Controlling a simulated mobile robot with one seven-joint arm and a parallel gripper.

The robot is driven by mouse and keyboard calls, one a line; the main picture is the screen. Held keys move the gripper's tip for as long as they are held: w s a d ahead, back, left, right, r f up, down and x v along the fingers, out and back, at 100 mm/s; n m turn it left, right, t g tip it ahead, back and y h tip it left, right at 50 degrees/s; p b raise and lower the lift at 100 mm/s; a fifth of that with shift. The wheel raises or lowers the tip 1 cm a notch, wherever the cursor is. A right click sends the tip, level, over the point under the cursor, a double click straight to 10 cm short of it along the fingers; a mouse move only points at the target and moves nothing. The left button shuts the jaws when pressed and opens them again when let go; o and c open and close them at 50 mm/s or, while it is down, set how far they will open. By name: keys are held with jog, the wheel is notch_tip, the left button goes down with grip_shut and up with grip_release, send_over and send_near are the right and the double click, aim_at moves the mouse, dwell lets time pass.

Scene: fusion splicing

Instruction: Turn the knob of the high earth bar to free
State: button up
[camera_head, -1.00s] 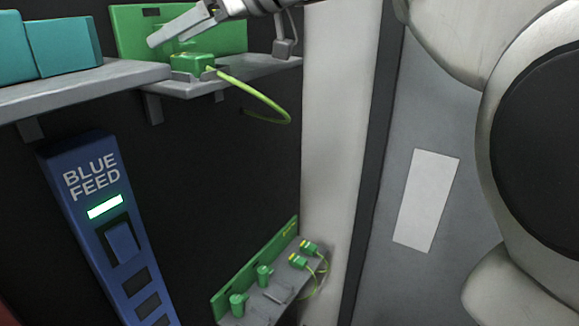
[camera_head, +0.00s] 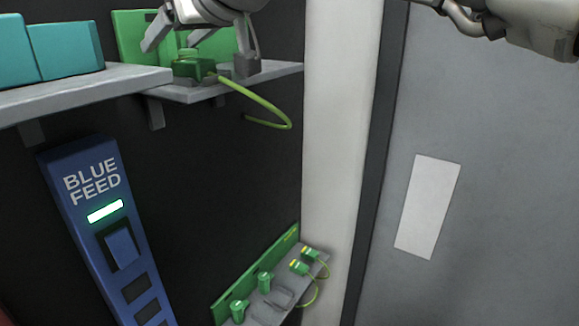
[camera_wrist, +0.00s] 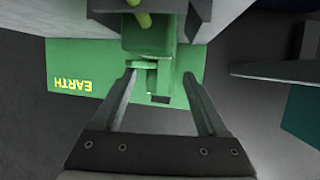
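The high earth bar has a green backplate (camera_head: 129,27) on the upper shelf, and its yellow "EARTH" lettering shows in the wrist view (camera_wrist: 70,65). A green block (camera_head: 190,68) stands in front of the plate, with a knob-like round top and a yellow-green cable (camera_head: 265,105) hanging from it. My gripper (camera_wrist: 160,74) is open, with one finger on each side of the green knob and block (camera_wrist: 150,48). In the head view my gripper (camera_head: 201,46) is above and around the block. I cannot tell whether the fingers touch the knob.
A low green bar (camera_head: 245,280) with several green fittings and cables sits below. A blue "BLUE FEED" panel (camera_head: 88,207) is at left. Teal boxes (camera_head: 65,50) stand on the grey shelf (camera_head: 75,92). A white post (camera_head: 340,120) rises right of the shelf.

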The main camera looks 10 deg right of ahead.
jog(key=shift+s+a+f+m+t+h+b, duration=0.15)
jog(key=shift+m+t+h+b, duration=0.2)
jog(key=shift+m+h, duration=0.45)
jog(key=shift+a+m+t+h+b, duration=0.2)
jog(key=shift+m+t+h, duration=0.25)
jog(key=shift+m+h, duration=0.3)
jog(key=b+v, duration=0.3)
jog(key=v, duration=1.5)
jog(key=d+f+m+g+h, duration=0.1)
jog(key=d+f, duration=0.3)
jog(key=f, duration=0.5)
jog(key=d+f+m+g+h, duration=0.1)
jog(key=d+f, duration=0.3)
jog(key=f, duration=0.5)
jog(key=d+f+m+g+h+p, duration=0.1)
jog(key=d+f, duration=0.3)
jog(key=f, duration=0.5)
jog(key=shift+f+g+h, duration=0.4)
jog(key=shift+g+h, duration=0.3)
jog(key=shift+h, duration=0.15)
jog(key=shift+r, duration=0.15)
